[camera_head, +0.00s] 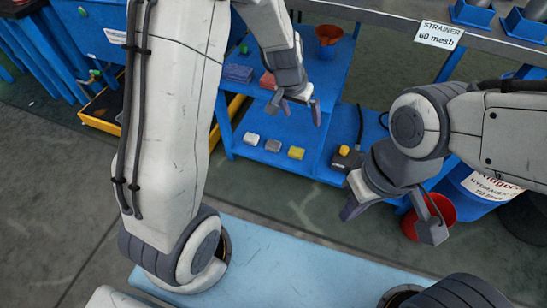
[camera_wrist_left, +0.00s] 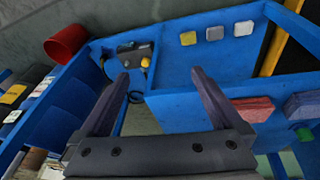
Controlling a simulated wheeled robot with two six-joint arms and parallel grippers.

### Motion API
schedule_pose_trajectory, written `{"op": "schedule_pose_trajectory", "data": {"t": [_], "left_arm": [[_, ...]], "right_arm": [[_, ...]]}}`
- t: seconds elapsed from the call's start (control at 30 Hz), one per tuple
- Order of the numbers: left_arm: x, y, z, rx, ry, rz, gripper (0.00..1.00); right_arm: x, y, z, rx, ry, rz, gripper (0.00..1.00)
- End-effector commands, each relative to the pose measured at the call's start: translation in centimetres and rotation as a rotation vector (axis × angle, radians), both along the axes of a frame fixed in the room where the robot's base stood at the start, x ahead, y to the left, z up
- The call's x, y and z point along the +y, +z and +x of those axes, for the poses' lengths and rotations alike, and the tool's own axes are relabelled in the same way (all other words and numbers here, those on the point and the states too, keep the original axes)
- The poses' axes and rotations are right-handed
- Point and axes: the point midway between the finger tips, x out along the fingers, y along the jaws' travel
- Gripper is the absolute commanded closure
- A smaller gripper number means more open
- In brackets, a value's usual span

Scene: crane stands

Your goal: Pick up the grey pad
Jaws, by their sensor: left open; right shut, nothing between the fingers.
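The grey pad (camera_head: 273,145) lies on the lower blue shelf, between a white pad (camera_head: 252,138) and a yellow pad (camera_head: 296,152). In the left wrist view the grey pad (camera_wrist_left: 215,33) shows near the top, right of the yellow pad (camera_wrist_left: 188,38) and left of the white pad (camera_wrist_left: 244,28). My left gripper (camera_head: 296,108) is open and empty, in front of the blue shelving and apart from the pads. It also shows in the left wrist view (camera_wrist_left: 160,78). My right gripper (camera_head: 392,220) is shut and empty, at the right near a red bucket (camera_head: 437,212).
The blue shelf unit (camera_head: 229,143) holds a red stack (camera_head: 267,80) and a purple-grey stack (camera_head: 238,73) on its upper shelf. A yellow-and-black device (camera_head: 347,157) with a cable sits right of the pads. An orange funnel (camera_head: 328,34) is above. Bare floor lies before the shelf.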

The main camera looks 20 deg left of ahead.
Motion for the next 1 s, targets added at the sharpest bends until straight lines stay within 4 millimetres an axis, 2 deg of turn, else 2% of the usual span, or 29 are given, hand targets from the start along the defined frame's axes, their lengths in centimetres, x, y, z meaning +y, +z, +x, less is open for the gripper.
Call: {"op": "schedule_pose_trajectory", "data": {"t": [0.03,0.2,0.3,0.4,0.6,1.0], "left_arm": [[1.5,-5.2,1.2,-0.005,0.032,0.004,0.00],[6.3,-15.1,5.4,-0.045,0.118,0.026,0.00],[9.3,-20.9,8.0,-0.069,0.159,0.044,0.00],[11.3,-24.5,10.2,-0.092,0.178,0.062,0.00],[13.7,-29.9,12.7,-0.115,0.190,0.090,0.00],[14.2,-35.4,14.9,-0.123,0.189,0.102,0.00]], "right_arm": [[0.0,-4.1,0.0,0.000,0.000,0.000,1.00],[0.0,-9.8,0.0,0.000,0.000,0.000,1.00],[0.0,-12.2,0.0,0.000,0.000,0.000,1.00],[0.0,-12.5,0.0,0.000,0.000,0.000,1.00],[0.0,-12.5,0.0,-0.001,0.000,0.001,1.00],[0.0,-12.1,0.0,0.000,0.000,0.000,1.00]]}}
